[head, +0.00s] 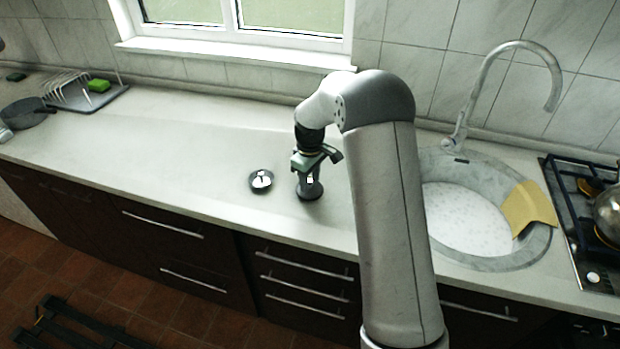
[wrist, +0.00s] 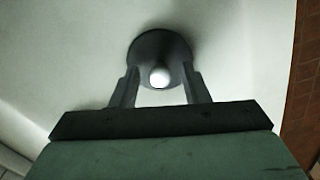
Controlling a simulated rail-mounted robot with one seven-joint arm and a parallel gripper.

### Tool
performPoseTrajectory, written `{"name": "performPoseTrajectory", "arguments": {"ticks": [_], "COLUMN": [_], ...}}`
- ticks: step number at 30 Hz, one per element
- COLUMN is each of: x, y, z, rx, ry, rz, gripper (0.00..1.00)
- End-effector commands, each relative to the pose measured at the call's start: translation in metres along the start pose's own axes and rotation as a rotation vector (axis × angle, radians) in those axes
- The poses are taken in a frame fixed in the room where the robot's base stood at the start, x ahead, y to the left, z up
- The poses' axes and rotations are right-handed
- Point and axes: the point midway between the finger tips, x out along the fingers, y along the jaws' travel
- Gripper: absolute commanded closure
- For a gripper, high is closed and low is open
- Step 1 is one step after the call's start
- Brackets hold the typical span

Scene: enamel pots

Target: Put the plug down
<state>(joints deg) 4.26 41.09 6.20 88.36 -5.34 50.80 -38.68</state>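The plug, a dark round disc with a pale round knob (wrist: 160,77), is under my gripper in the wrist view. In the head view the dark disc (head: 310,192) shows at the counter just below the gripper. My gripper (head: 309,180) points down over it. In the wrist view its two fingers (wrist: 160,72) stand apart on either side of the knob, with a visible gap on each side. The disc looks to be resting on the counter. Contact between the fingers and the disc's edge cannot be told.
A small dark disc with a shiny top (head: 261,181) lies just left of my gripper. The round sink (head: 533,247) with a tan cloth (head: 528,208) is to the right, beside the hob. A dish rack (head: 70,88) and pan (head: 27,112) stand far left. The counter between is clear.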

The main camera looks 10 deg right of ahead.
Motion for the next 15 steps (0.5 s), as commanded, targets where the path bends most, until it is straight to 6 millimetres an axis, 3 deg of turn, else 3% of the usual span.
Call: {"name": "performPoseTrajectory", "arguments": {"ticks": [9, 15], "x": [-0.008, -0.042], "y": [0.0, 0.001], "z": [0.0, -0.001], "rx": [0.0, 0.0], "ry": [0.002, 0.005], "rz": [0.001, 0.004], "gripper": [0.58, 0.58]}}
